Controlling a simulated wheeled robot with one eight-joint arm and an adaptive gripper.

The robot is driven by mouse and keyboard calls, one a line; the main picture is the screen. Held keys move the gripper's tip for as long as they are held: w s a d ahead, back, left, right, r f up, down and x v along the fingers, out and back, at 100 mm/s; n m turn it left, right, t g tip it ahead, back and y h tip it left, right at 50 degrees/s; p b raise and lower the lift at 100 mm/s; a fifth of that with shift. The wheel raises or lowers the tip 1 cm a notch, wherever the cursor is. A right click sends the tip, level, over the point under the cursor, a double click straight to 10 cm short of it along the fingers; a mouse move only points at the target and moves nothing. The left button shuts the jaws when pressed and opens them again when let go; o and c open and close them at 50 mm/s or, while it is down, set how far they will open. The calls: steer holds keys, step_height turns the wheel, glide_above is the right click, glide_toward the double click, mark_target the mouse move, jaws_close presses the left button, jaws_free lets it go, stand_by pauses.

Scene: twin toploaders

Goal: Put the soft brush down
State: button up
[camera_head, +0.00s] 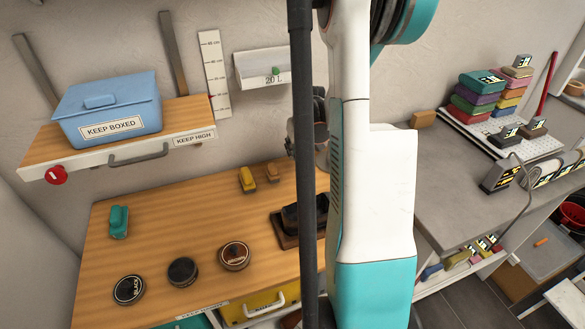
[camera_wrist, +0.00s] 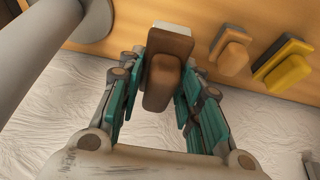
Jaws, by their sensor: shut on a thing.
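In the wrist view my gripper (camera_wrist: 163,72) is shut on a brown brush (camera_wrist: 166,76) with a pale bristle strip showing at its top edge; I take this for the soft brush. The teal-lined fingers press on both its sides. The brush is close to the wooden bench top (camera_wrist: 140,15), near the bench's edge by the wall. I cannot tell whether it touches the wood. In the head view my arm hides the brush and most of my gripper.
An orange-tan brush (camera_wrist: 232,55) and a yellow brush (camera_wrist: 287,65) are beside the held one. Round tins (camera_head: 183,271), a teal object (camera_head: 119,222) and a dark block (camera_head: 285,226) are on the bench. A shelf (camera_head: 45,150) holds a blue box (camera_head: 108,108). The bench's front right looks clear.

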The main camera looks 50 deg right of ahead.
mark_target(301, 151)
steer(key=shift+f+b, duration=0.85)
steer(key=shift+f, duration=2.4)
steer(key=shift+f, duration=0.15)
steer(key=o, duration=1.2)
steer(key=p+v, duration=0.3)
steer(key=v, duration=0.9)
steer(key=shift+r, duration=0.25)
